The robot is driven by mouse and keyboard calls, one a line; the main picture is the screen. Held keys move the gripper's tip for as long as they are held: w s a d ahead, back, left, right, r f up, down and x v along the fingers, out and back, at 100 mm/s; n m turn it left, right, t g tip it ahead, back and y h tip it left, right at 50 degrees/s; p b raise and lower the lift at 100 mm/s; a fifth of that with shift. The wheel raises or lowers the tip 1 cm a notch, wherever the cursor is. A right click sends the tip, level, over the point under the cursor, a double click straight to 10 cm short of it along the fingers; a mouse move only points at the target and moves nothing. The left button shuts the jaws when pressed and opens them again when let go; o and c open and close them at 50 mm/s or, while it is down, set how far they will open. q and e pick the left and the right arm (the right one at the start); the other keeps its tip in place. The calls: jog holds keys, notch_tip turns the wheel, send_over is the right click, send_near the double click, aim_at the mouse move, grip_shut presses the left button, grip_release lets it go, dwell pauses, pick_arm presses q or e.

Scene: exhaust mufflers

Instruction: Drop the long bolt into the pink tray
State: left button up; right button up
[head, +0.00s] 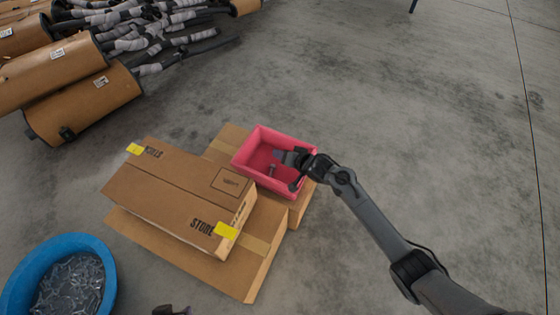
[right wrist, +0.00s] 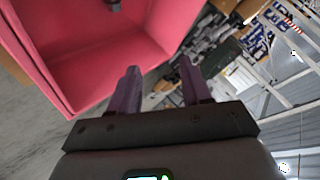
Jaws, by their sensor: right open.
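The pink tray (head: 258,182) stands on a cardboard box; its pink walls also fill the upper left of the right wrist view (right wrist: 85,88). My right gripper (head: 279,156) reaches over the tray from the right in the head view. In the right wrist view its two purple fingers (right wrist: 160,85) are apart with nothing between them. A small grey-brown piece (head: 272,170) lies in the tray below the gripper; a dark piece (right wrist: 115,5) shows inside the tray in the right wrist view. It may be the long bolt. A dark purple tip, probably my left gripper (head: 171,310), shows at the bottom edge.
Cardboard boxes (head: 175,190) are stacked left of the tray. A blue tub (head: 62,243) of loose metal bolts stands at the lower left. Brown mufflers (head: 85,103) and wrapped pipes (head: 135,40) lie at the upper left. The floor on the right is clear.

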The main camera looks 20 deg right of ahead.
jog(key=p+v, duration=0.6)
jog(key=v, duration=0.4)
